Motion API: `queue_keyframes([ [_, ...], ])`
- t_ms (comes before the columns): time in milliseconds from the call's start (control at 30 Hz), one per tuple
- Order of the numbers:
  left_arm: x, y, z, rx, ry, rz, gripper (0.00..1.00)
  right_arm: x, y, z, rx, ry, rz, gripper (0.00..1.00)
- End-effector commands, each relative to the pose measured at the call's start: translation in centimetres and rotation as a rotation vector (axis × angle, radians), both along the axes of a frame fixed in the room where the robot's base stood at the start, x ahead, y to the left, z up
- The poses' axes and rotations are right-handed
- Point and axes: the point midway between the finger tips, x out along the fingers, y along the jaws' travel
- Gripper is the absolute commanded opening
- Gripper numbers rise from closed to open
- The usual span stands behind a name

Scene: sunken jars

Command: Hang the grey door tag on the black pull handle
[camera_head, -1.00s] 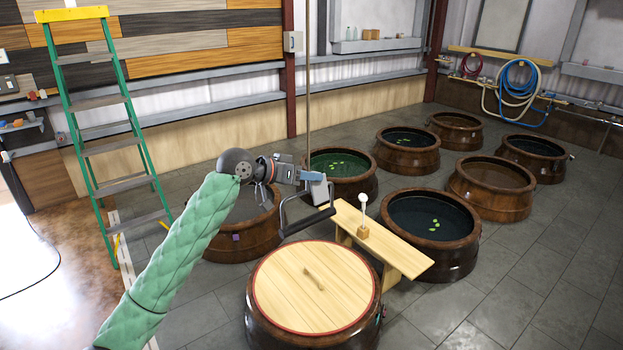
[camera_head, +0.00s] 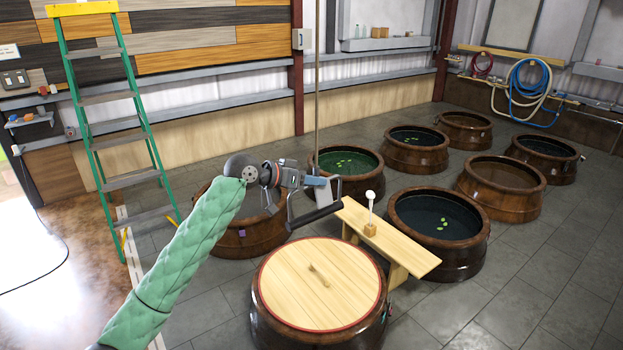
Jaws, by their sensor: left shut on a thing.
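My left gripper (camera_head: 307,180) reaches in from the left above the wooden lid. It is shut on the grey door tag (camera_head: 325,191), a small flat grey piece at its fingertips. The black pull handle (camera_head: 316,215) hangs below the pole or cord, with a black grip bar and a thin frame. The tag overlaps the right part of the handle's frame in this view. I cannot tell whether the tag is around the handle or only in front of it. My right gripper is not in view.
A round wooden lid (camera_head: 350,275) covers the nearest jar. A wooden bench (camera_head: 412,256) with a white-knobbed stand (camera_head: 370,228) is to its right. Several sunken jars stand around. A vertical pole or cord (camera_head: 317,90) rises above the handle.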

Motion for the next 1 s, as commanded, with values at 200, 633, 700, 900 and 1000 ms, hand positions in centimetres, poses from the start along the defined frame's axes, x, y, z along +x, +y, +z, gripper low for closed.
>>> queue_keyframes([
  [200,0.0,0.0,-0.2,0.000,0.000,0.000,0.14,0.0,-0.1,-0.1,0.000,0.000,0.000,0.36],
  [633,0.0,0.0,-0.2,0.000,0.000,0.000,0.61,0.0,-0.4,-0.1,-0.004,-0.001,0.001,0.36],
  [700,0.0,0.0,-0.2,0.000,-0.001,0.000,0.61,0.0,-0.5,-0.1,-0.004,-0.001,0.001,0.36],
  [900,-0.2,0.4,-0.2,0.001,-0.002,0.000,0.61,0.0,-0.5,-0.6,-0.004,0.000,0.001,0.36],
  [1000,-0.6,1.3,0.0,0.002,-0.003,0.001,0.61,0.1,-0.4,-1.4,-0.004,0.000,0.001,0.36],
])
